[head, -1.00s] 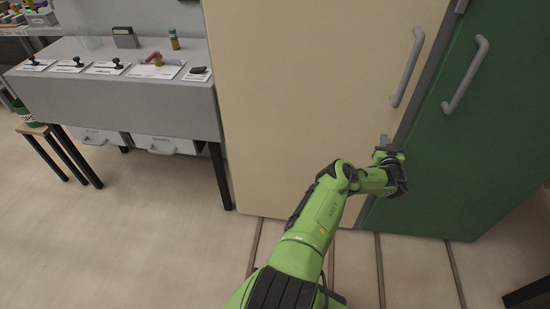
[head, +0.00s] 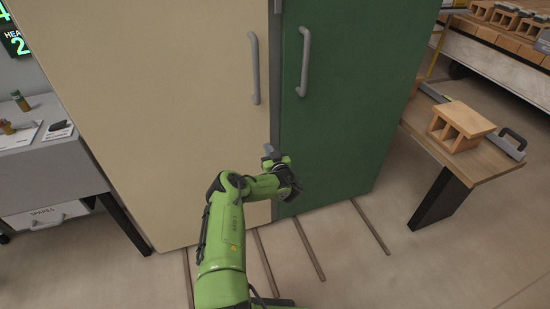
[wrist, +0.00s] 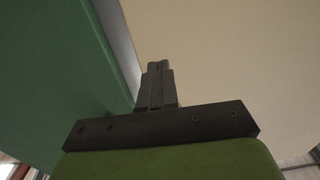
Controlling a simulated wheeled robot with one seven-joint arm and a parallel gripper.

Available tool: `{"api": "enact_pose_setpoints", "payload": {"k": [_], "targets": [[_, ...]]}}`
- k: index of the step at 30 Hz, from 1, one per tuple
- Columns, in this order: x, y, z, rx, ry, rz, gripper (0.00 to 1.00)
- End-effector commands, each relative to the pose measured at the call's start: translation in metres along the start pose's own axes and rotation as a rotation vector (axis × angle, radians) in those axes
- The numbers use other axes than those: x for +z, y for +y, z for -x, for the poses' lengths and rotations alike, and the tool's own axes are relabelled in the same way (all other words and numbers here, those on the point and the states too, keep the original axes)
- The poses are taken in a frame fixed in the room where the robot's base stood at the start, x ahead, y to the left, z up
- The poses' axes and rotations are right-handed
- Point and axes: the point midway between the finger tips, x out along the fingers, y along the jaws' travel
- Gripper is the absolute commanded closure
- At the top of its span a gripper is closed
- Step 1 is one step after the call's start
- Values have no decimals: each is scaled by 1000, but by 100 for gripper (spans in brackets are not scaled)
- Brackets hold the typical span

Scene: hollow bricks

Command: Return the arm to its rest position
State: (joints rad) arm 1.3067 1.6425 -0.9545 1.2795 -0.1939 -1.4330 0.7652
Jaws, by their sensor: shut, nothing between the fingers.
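My green arm reaches up from the bottom of the head view, bent at the elbow. My gripper (head: 268,153) is in front of the two closed cabinet doors, low and near the seam between them. In the wrist view my gripper (wrist: 158,70) shows its dark fingers pressed together with nothing between them. The cream door (head: 165,110) is on the left and the green door (head: 345,110) on the right; each has a grey vertical handle above my gripper. I cannot tell how far the fingertips are from the doors.
A grey table (head: 45,165) with a drawer stands at the left. At the right a wooden bench (head: 470,160) bears a hollow brick (head: 458,124) and a grey-handled tool (head: 509,145). More bricks lie on a stack at the back right. Rails run along the floor before the cabinet.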

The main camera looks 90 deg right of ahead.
Motion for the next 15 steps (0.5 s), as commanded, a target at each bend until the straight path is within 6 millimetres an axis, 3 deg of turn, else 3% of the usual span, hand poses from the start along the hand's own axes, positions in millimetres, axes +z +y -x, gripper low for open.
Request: {"api": "enact_pose_setpoints", "payload": {"k": [7,15], "targets": [[-2,0,46,4,-3,0,100],[0,0,55,2,0,0,100]]}}
